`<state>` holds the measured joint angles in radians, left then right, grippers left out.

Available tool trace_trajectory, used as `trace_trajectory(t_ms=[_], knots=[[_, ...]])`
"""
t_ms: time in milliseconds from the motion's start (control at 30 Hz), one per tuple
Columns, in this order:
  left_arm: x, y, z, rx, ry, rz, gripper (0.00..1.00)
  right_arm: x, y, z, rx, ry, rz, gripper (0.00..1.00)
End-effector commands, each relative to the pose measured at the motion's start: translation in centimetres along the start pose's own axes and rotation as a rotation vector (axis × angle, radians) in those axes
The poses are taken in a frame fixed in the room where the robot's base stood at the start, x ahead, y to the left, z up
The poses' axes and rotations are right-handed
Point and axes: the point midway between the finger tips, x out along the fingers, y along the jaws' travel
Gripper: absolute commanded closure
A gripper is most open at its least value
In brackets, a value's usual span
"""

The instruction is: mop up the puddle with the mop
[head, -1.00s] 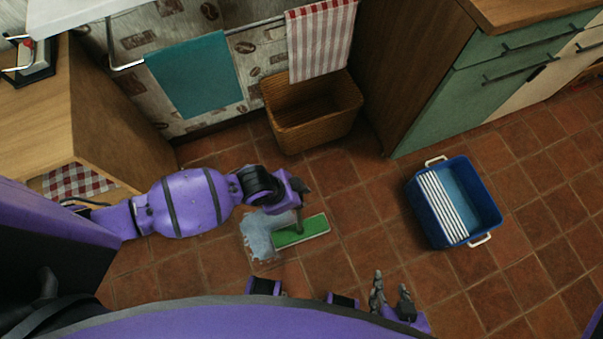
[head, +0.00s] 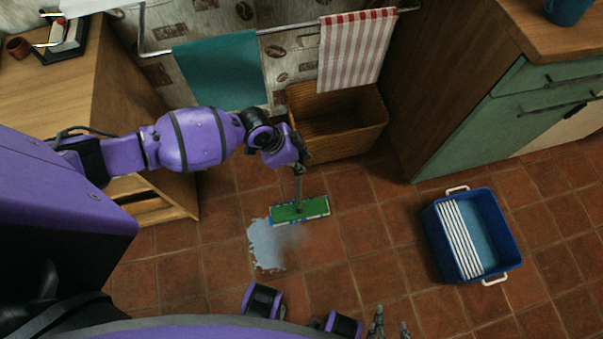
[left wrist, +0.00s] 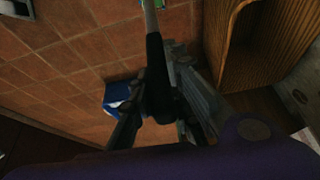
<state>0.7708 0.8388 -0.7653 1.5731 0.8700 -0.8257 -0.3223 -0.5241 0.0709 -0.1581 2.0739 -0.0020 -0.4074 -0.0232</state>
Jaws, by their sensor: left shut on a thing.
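The puddle (head: 265,246) is a pale blue-white wet patch on the tiles in the head view. The mop has a flat green head (head: 300,209) that lies at the puddle's upper right edge and covers part of it. My left gripper (head: 301,158) is shut on the mop's handle, above the mop head. In the left wrist view the handle (left wrist: 153,50) runs up from between the fingers (left wrist: 160,110), and only a bit of green shows at the top. My right gripper (head: 390,329) shows its fingertips apart at the bottom edge, empty, away from the mop.
A blue bucket (head: 433,230) with a white slatted wringer stands on the floor at the right. A wicker basket (head: 345,140) stands behind the mop, against the wall. Wooden cabinets flank both sides. Floor between puddle and bucket is clear.

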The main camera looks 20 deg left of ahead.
Motion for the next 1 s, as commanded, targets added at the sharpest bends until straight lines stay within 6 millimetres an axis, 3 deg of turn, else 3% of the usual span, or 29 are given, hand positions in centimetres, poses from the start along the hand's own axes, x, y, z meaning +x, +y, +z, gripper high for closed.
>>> trace_trajectory(t_ms=[267, 633, 1000], knots=[[-0.7, -0.8, -0.4, 0.000, 0.004, -0.001, 1.00, -0.2, 0.0, -0.2, 0.000, 0.002, 0.000, 0.60], [-3.8, -0.8, -1.8, 0.001, 0.006, -0.002, 1.00, -2.1, 0.1, -3.3, 0.000, 0.034, 0.002, 0.60], [-3.8, -0.7, -1.8, 0.000, 0.004, 0.000, 1.00, -2.2, 0.2, -3.4, 0.000, 0.036, 0.002, 0.60]])
